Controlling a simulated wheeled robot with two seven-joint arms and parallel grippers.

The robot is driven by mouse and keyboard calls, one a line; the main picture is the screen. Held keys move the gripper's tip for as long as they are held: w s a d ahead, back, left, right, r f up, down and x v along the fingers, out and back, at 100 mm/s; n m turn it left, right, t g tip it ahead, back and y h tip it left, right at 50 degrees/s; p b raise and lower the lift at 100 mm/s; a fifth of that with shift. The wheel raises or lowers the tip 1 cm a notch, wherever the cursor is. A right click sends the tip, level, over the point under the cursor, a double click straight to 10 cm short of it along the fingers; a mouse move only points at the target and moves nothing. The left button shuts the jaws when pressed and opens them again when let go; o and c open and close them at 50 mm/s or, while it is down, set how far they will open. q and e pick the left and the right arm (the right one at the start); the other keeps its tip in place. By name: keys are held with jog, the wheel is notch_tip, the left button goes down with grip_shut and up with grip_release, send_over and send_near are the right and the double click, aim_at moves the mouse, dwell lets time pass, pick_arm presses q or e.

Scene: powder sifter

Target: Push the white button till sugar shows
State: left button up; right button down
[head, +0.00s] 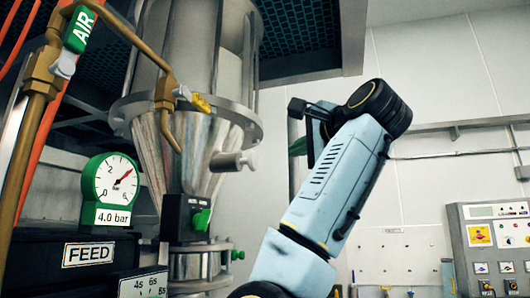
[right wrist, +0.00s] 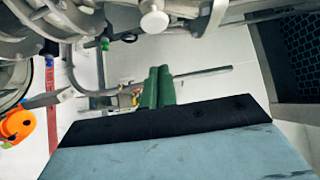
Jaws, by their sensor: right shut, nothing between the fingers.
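A white round-ended button (head: 235,161) sticks out to the right from the cone of the metal hopper (head: 190,155). In the right wrist view the white button (right wrist: 154,20) shows at the top, beyond my fingers. My right gripper (head: 298,147) is to the right of the button with a clear gap between them; in the head view my arm partly hides it. In the right wrist view its green fingers (right wrist: 158,86) are together and empty. I see no sugar. My left gripper is out of view.
A brass pipe (head: 150,60) with a yellow-handled valve crosses before the hopper. A dial gauge (head: 112,192) and a FEED label (head: 88,254) stand at lower left. A green knob (head: 202,220) sits below the cone. A control panel (head: 492,248) is at far right.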

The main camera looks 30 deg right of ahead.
jog(key=p, duration=0.2)
send_near(257, 162)
jog(key=w+d, duration=0.3)
jog(key=w+a+p, duration=0.2)
jog(key=shift+w+a, duration=0.3)
jog(key=shift+w, duration=0.05)
jog(key=shift+d, duration=0.1)
